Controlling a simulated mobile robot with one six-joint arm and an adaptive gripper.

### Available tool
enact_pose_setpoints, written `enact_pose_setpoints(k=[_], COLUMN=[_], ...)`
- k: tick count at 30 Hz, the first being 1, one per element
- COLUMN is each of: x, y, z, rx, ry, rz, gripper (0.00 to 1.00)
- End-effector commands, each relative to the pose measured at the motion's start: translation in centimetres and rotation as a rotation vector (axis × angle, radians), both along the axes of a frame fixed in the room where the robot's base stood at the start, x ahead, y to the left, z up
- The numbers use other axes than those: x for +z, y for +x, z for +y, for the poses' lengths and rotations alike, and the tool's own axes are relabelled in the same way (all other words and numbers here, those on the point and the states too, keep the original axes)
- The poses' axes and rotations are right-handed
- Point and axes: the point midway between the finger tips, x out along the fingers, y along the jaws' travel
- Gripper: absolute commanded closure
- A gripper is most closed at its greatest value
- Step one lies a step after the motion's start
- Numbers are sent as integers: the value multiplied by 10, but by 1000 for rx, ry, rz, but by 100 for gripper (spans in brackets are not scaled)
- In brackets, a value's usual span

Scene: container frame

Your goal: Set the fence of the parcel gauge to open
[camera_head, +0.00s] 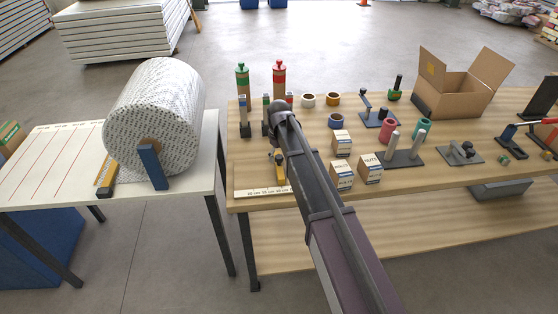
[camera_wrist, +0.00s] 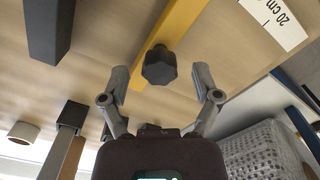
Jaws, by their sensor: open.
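The parcel gauge's white scale strip (camera_head: 262,192) lies at the near left corner of the wooden bench, printed with cm marks. Its yellow fence (camera_head: 279,180) stands behind the strip, partly hidden by my arm. In the wrist view the yellow fence (camera_wrist: 185,15) runs diagonally, with a dark faceted knob (camera_wrist: 160,66) on it and the "20 cm" label (camera_wrist: 276,22) to the right. My gripper (camera_wrist: 160,72) is open, one finger on each side of the knob, with visible gaps. It is hidden behind my arm in the head view.
Green (camera_head: 242,80) and red (camera_head: 279,78) bottles stand behind the gauge. Small boxes (camera_head: 342,176), tape rolls and dark fixtures (camera_head: 402,156) crowd the bench to the right. An open carton (camera_head: 450,98) stands further back. A large wrap roll (camera_head: 155,115) is on the left table.

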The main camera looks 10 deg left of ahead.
Motion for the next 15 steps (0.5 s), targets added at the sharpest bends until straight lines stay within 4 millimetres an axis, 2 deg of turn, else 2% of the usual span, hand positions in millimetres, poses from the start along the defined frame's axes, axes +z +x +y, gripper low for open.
enact_pose_setpoints(k=[15], x=[-5], y=[0], z=[0], rx=[0], ry=[0], rz=[0], gripper=[20])
